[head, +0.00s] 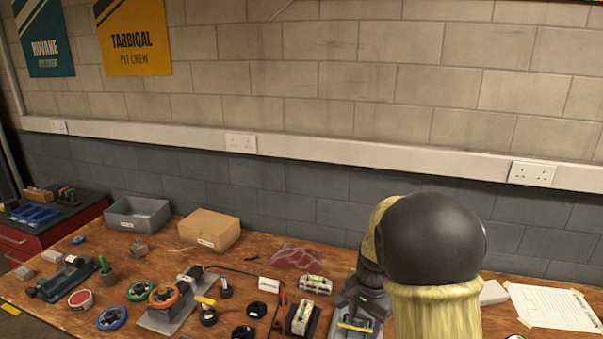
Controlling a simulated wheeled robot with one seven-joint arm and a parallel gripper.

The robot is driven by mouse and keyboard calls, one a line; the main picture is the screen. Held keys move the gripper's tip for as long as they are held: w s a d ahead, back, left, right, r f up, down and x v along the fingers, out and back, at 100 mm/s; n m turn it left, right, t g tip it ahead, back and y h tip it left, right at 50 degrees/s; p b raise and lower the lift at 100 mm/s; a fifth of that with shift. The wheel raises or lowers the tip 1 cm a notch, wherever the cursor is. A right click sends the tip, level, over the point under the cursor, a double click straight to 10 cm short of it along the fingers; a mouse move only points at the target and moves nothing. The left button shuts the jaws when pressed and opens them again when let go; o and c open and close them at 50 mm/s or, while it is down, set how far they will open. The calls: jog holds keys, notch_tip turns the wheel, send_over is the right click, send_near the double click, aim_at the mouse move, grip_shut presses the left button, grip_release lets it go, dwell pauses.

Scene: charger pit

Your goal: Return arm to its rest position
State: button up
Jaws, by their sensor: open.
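My arm (433,240) rises in the right foreground of the head view, with a large black rounded joint and a yellowish sleeve. Behind it, the dark grey wrist end hangs down over the bench. My gripper (357,325) is low beside the arm, grey and black with yellow marks, and is open. I see nothing held in it, though its tips are small and partly unclear. The arm hides part of the bench behind it.
The wooden bench (230,262) holds a grey bin (138,214), a cardboard box (209,229), a grey tool stand (172,308), coloured wheels, and meter-like devices (302,317) left of my gripper. A paper sheet (553,307) lies right. A block wall stands behind.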

jog(key=s+r+n+t+p, duration=0.2)
jog(key=s+r+n, duration=0.2)
jog(key=s+n, duration=0.5)
jog(key=s, duration=0.7)
jog(key=shift+a+r+n, duration=0.2)
jog(key=shift+n, duration=0.1)
